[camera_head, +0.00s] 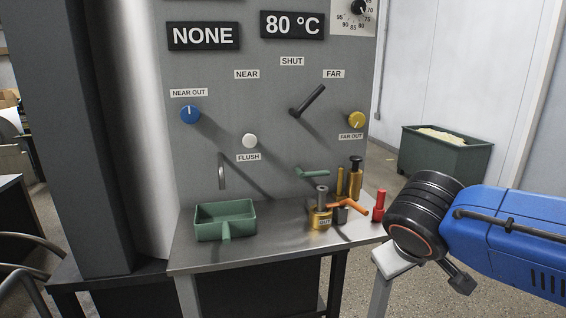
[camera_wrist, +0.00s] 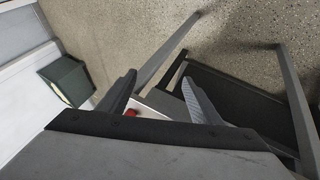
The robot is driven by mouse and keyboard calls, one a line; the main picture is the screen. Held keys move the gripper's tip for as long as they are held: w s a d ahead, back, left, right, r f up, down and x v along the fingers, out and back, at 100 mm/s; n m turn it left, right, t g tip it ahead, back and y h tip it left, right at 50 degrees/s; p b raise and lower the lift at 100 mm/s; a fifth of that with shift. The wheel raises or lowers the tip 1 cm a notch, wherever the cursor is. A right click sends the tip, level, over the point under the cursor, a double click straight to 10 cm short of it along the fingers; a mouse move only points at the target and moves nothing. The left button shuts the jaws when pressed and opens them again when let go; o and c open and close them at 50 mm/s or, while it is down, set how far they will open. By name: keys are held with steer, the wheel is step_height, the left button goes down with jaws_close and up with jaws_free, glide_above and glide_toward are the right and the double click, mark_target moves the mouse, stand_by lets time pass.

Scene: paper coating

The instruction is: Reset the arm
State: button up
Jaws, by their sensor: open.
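My blue arm (camera_head: 510,240) with its black wrist joint reaches in from the right in the head view. My gripper (camera_wrist: 159,78) shows in the wrist view with its two grey fingers apart and nothing held between them. In the head view only a small dark part of it (camera_head: 461,280) shows below the wrist, to the right of the steel table (camera_head: 270,250). The fingers point down past the table's end, and a red piece (camera_wrist: 130,113) shows beyond them.
On the table stand a green tray (camera_head: 225,222), a brass valve with an orange handle (camera_head: 348,206) and a red fitting (camera_head: 379,207). The grey panel (camera_head: 270,105) behind carries knobs and a black lever (camera_head: 308,101). A green bin (camera_head: 445,150) stands at right; the floor there is clear.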

steer(key=s+d+f+m+g+y, duration=0.1)
steer(key=s+d+f+m+y, duration=0.2)
steer(key=s+f, duration=0.4)
steer(key=shift+s+d+f+m, duration=0.3)
steer(key=shift+s+d+f, duration=0.05)
steer(key=shift+s+d, duration=0.35)
